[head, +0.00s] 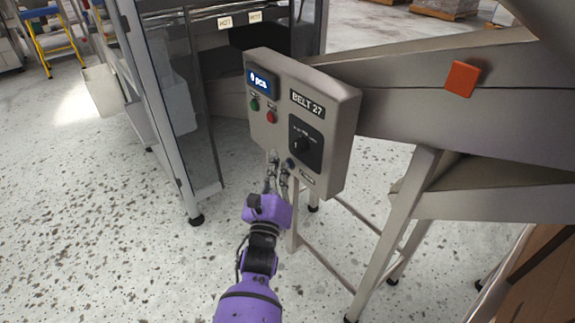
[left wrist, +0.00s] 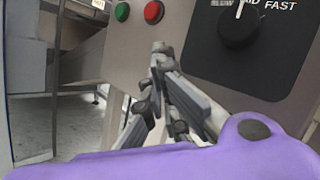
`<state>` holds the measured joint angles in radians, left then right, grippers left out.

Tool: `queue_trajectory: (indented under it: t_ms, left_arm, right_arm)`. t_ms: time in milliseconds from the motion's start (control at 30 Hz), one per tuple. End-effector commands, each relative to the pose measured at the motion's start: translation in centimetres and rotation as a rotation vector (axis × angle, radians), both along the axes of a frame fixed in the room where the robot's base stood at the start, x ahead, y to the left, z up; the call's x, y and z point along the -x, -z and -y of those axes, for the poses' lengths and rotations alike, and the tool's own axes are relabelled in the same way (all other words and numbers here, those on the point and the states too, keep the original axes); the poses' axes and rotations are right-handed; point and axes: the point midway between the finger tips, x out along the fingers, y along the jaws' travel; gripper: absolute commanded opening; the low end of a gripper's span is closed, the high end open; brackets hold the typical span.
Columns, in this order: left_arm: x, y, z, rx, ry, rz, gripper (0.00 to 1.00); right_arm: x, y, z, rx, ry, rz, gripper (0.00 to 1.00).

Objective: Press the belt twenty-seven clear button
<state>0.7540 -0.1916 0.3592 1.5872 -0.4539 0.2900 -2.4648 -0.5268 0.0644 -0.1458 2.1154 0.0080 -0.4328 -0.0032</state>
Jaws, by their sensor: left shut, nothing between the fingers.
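The control box (head: 325,90) marked BELT 27 has a lit display (head: 262,82) reading "0 pcs". Below the display are a green button (head: 254,105) and a red button (head: 271,117), with labels too small to read. A dark blue button (head: 291,163) sits low on the panel by a small unreadable label. My left gripper (head: 277,159) is shut and empty, its tips by the lower panel close to the blue button. I cannot tell whether they touch it. In the left wrist view the fingertips (left wrist: 160,50) are below the red button (left wrist: 153,12); the blue button is hidden.
A black dial (head: 303,147) sits right of my fingers, and its knob (left wrist: 238,27) shows in the left wrist view. A metal conveyor frame (head: 415,170) stands behind and right of the box. A glass-sided cabinet (head: 165,90) stands left. Open speckled floor (head: 90,210) lies left.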

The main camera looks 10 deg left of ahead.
Motion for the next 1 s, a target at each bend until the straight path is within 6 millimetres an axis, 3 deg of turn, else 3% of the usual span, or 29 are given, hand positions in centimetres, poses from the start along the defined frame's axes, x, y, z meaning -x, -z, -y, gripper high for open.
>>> queue_trajectory:
  t_ms: [833, 1000]
  left_arm:
    - [1.4, 0.0, -1.1, -0.001, 0.0, 0.0, 0.0]
    - [2.5, -0.1, -1.9, -0.002, -0.001, -0.001, 0.0]
  right_arm:
    - [0.9, -0.6, 0.2, 0.002, 0.005, -0.014, 0.4]
    - [0.6, -1.2, 0.2, 0.003, 0.004, -0.007, 0.4]
